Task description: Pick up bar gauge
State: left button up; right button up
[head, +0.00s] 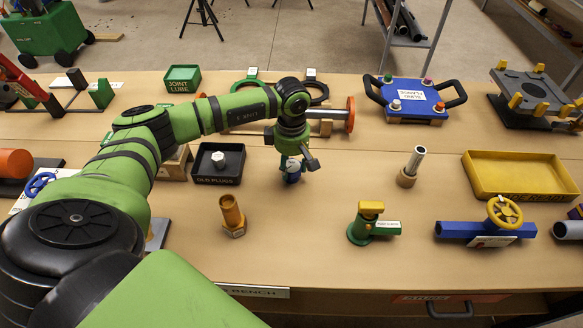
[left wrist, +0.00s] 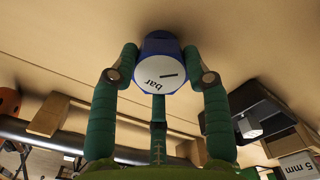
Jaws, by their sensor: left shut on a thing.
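The bar gauge (left wrist: 160,72) is a small blue body with a white round face, a dark needle and the word "bar". My right gripper is not in view.
The black "OLD PLUGS" tray (head: 218,180) stands left of the gauge. A pipe stub on a round base (head: 411,167) stands to the right, with a yellow tray (head: 520,196) beyond. A green valve piece (head: 373,223) stands nearer the front. Bare bench surrounds the gauge.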

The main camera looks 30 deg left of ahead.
aim_at(291, 166)
pick_arm(q)
jog(key=shift+r, duration=0.15)
jog(key=shift+r+p, duration=0.4)
jog(key=shift+r, duration=0.1)
jog(key=shift+r+p, duration=2)
jog(key=shift+r, duration=1.35)
